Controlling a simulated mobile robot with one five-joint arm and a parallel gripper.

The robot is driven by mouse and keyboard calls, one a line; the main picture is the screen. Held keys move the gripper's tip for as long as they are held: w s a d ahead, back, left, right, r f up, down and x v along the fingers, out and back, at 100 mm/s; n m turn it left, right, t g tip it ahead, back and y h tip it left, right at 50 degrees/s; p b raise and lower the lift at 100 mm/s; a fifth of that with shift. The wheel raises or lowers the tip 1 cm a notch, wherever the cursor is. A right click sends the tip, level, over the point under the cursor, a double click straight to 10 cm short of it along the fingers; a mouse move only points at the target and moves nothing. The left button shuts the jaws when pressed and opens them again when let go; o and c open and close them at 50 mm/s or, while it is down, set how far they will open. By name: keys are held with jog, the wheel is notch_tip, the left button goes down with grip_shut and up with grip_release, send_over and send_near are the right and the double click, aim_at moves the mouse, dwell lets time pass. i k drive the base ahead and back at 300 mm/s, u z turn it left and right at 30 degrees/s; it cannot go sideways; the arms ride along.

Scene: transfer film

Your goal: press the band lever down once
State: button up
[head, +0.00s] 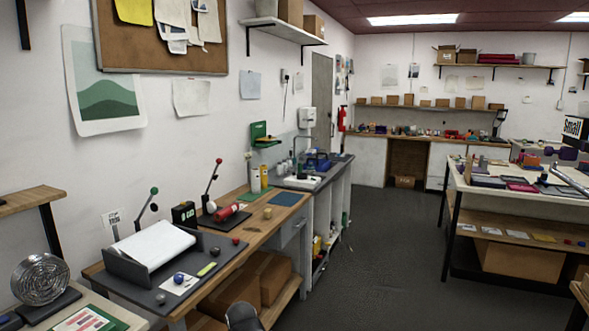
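Two levers stand on the wooden bench along the left wall. One has a green knob (154,190) on a thin dark stem that leans up to the right, behind a white sheet or roll on a dark tray. The other has a red knob (219,161) on a dark stem, also raised and leaning right, above a dark base with a red cylinder beside it. I cannot tell from labels which is the band lever. I make out no gripper fingers, and nothing touches either lever.
The dark tray (161,298) on the near bench holds small balls and a yellow-green piece. A round metal disc (40,279) stands at the lower left. A dark rounded shape (242,317) cuts the bottom edge. The dark floor (375,245) is open between the bench and the right table.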

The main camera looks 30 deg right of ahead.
aim_at(218, 161)
jog(key=z, duration=0.1)
jog(key=i, duration=1)
jog(key=z, duration=0.05)
